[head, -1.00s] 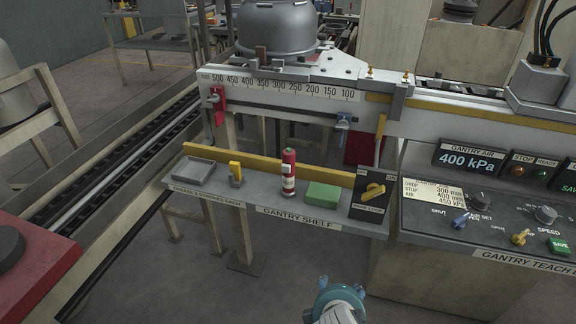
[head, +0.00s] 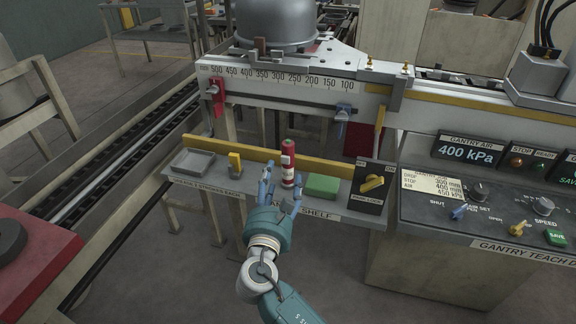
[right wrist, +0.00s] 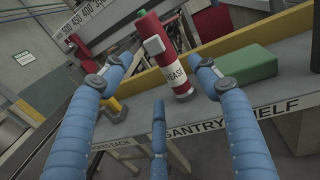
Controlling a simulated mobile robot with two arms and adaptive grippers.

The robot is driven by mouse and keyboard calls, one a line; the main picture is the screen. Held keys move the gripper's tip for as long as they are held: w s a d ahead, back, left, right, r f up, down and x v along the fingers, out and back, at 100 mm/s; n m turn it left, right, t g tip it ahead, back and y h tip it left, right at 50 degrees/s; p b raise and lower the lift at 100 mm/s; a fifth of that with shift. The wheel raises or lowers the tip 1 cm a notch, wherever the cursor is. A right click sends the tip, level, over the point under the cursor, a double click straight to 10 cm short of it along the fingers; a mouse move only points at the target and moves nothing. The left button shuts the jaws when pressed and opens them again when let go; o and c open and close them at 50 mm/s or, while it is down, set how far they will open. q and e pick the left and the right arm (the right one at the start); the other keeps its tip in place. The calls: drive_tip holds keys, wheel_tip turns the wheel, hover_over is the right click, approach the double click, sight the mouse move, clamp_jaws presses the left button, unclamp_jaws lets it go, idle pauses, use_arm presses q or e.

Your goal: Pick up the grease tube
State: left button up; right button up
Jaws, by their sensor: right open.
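The grease tube (head: 288,160) is red with a pale label band and stands upright on the gantry shelf (head: 342,213). In the right wrist view the grease tube (right wrist: 167,60) appears tilted, with "GREASE" on its label. My right gripper (head: 280,190) is open and empty at the front of the shelf, close to the tube. In the right wrist view its blue fingers (right wrist: 160,88) spread to either side of the tube, which is beyond them; I see no contact. My left gripper is not in view.
A green block (head: 323,186) is just right of the tube. A yellow piece (head: 235,161) and a grey tray (head: 194,163) are to the left. A yellow rail (head: 222,146) runs behind. A switch box (head: 371,187) stands at the shelf's right end.

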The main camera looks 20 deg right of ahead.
sight(284, 168)
drive_tip(key=x, duration=0.7)
drive_tip(key=shift+w+d+f+p, duration=0.1)
drive_tip(key=shift+d+f+p, duration=0.15)
drive_tip(key=shift+d+p, duration=0.1)
drive_tip(key=c, duration=1.5)
